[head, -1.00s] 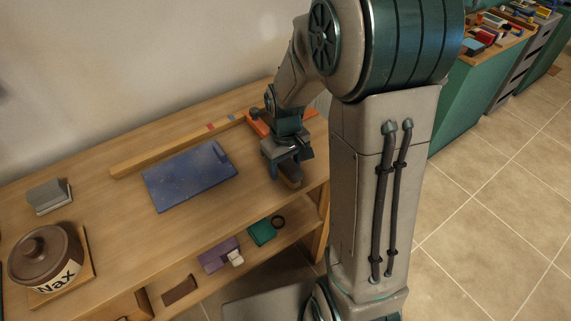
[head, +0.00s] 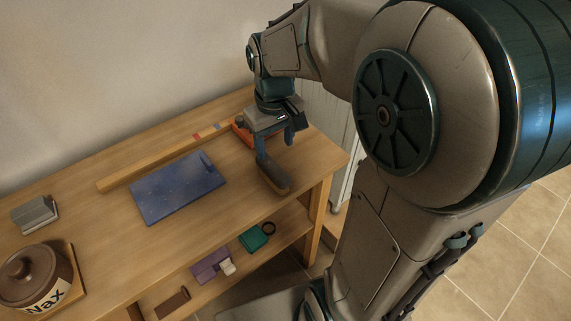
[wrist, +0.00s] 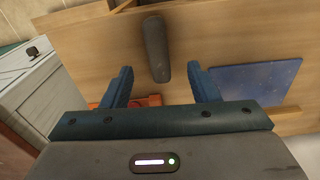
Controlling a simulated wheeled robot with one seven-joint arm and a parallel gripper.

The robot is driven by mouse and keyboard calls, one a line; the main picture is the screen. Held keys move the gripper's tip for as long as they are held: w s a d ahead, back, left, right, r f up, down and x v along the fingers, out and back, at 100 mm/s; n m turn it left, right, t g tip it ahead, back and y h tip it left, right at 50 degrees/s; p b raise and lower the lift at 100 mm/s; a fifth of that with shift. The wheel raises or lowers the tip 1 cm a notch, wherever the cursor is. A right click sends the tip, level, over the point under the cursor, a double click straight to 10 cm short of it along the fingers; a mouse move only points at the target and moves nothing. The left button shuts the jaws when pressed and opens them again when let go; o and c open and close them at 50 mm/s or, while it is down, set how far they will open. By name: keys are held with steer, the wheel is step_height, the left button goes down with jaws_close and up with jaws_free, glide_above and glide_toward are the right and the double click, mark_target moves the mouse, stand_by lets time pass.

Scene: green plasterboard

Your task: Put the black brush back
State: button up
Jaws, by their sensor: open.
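The black brush (head: 273,177) lies on the wooden bench top near its front right edge. It also shows in the wrist view (wrist: 155,48), lengthwise ahead of the gap between the fingers. My gripper (head: 276,146) is open and empty, pointing down above and just behind the brush in the head view. In the wrist view its two blue fingers (wrist: 162,82) stand wide apart, with the brush beyond their tips. The brush looks apart from both fingers.
A blue board (head: 178,188) and a long wooden strip (head: 150,170) lie left of my gripper. An orange object (head: 240,131) is close behind it. A grey block (head: 34,214) and a brown jar (head: 36,279) stand far left. The lower shelf holds a purple item (head: 210,264).

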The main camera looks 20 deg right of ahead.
steer(key=s+m+t, duration=0.2)
steer(key=s+m, duration=0.1)
steer(key=s, duration=0.8)
steer(key=shift+s+r, duration=0.15)
steer(key=shift+r, duration=0.1)
steer(key=shift+d, duration=0.1)
